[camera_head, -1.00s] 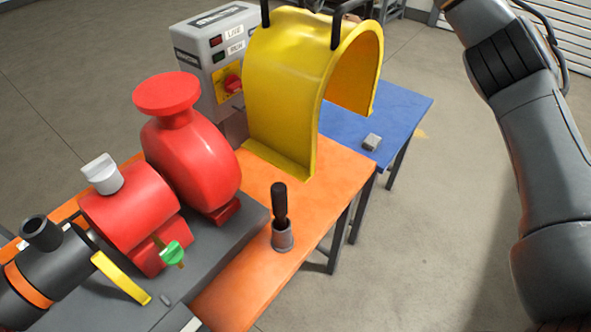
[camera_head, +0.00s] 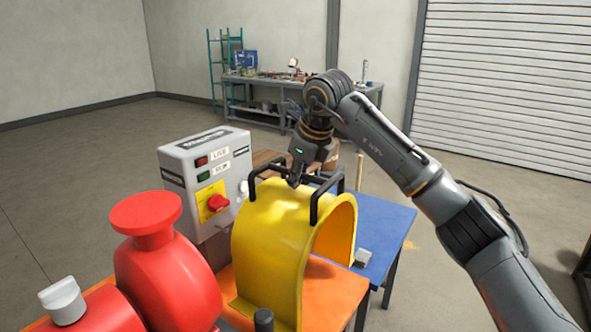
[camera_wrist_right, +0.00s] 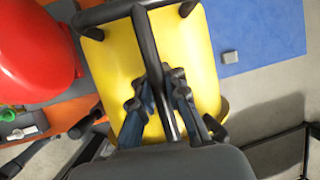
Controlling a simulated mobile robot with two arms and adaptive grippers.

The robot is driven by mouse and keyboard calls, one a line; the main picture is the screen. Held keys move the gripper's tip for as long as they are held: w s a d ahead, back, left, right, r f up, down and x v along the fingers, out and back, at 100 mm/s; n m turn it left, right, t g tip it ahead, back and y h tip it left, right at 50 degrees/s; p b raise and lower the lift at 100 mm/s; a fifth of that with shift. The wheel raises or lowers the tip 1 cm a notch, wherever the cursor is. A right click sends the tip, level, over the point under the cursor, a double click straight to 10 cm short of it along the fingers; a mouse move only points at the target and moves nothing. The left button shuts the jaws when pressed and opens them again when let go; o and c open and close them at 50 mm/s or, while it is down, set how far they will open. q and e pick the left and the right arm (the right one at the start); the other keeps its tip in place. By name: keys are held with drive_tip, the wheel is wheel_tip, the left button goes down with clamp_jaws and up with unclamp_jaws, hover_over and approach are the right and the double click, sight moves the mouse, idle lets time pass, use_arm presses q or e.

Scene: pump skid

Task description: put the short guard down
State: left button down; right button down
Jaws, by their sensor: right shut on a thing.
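The short guard (camera_head: 268,245) is a yellow arch with a black handle frame (camera_head: 313,205) on top. It stands upright at the right end of the orange bench (camera_head: 330,290); I cannot tell whether its lower edge touches the bench. My right gripper (camera_head: 295,183) is above the arch, shut on a black bar of the handle. In the right wrist view, the fingers (camera_wrist_right: 163,103) close around this bar, with the yellow top (camera_wrist_right: 195,50) behind it. My left gripper is not in view.
A red pump (camera_head: 165,270) stands left of the guard. A grey control box (camera_head: 205,175) with a red knob is behind it. A blue table (camera_head: 388,225) with a small grey block (camera_head: 362,257) adjoins at right. A black tool top (camera_head: 263,320) is close in front.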

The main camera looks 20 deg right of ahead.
sight(298, 194)
drive_tip(key=shift+w+d+f, duration=0.1)
drive_tip(key=shift+f, duration=0.55)
wheel_tip(298, 194, down, 3)
drive_tip(key=shift+f+p, duration=0.2)
drive_tip(key=shift+p, duration=0.3)
drive_tip(key=shift+f, duration=0.25)
drive_tip(key=c, duration=1.3)
unclamp_jaws()
drive_tip(key=shift+s+f, duration=0.15)
drive_tip(key=shift+s, duration=0.05)
drive_tip(key=shift+c, duration=0.2)
drive_tip(key=b+v, duration=0.2)
drive_tip(key=v, duration=1)
